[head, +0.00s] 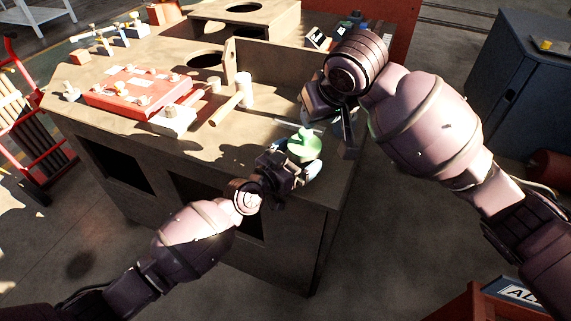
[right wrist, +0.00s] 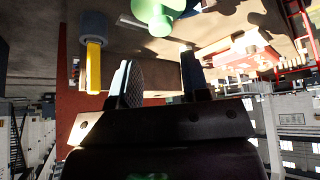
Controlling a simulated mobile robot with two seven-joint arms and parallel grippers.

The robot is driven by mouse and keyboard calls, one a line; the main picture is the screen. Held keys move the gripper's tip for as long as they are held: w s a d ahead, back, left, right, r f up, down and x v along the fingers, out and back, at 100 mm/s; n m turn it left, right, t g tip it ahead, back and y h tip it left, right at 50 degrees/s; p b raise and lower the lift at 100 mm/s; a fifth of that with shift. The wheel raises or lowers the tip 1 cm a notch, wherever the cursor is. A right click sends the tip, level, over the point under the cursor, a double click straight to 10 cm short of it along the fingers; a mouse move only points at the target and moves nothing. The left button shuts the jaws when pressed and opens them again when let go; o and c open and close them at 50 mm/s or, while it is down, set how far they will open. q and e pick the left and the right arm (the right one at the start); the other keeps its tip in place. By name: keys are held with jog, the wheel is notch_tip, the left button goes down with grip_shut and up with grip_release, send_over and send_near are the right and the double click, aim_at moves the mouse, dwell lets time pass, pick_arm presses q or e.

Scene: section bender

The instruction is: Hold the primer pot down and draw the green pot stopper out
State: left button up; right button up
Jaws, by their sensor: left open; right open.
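The green pot stopper (head: 304,143) sits on top of the primer pot (head: 313,169) near the front right corner of the bench. The pot's body is partly hidden behind my left gripper. My left gripper (head: 290,165) is open, close against the pot's near left side; I cannot tell if it touches. My right gripper (head: 336,124) is open and empty, just right of and behind the stopper in the head view. In the right wrist view its two fingers (right wrist: 158,80) stand apart, with the green stopper (right wrist: 155,14) at the top edge, outside them.
The bench (head: 75,95) carries a red box (head: 135,90) with pale fittings, a wooden mallet (head: 228,107) and a pale cylinder (head: 244,88). A blue tool with a yellow part (right wrist: 94,60) shows in the right wrist view. A dark cabinet (head: 515,80) stands at right.

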pick_arm(q)
jog(key=shift+w+d, duration=0.45)
jog(key=shift+w, duration=0.05)
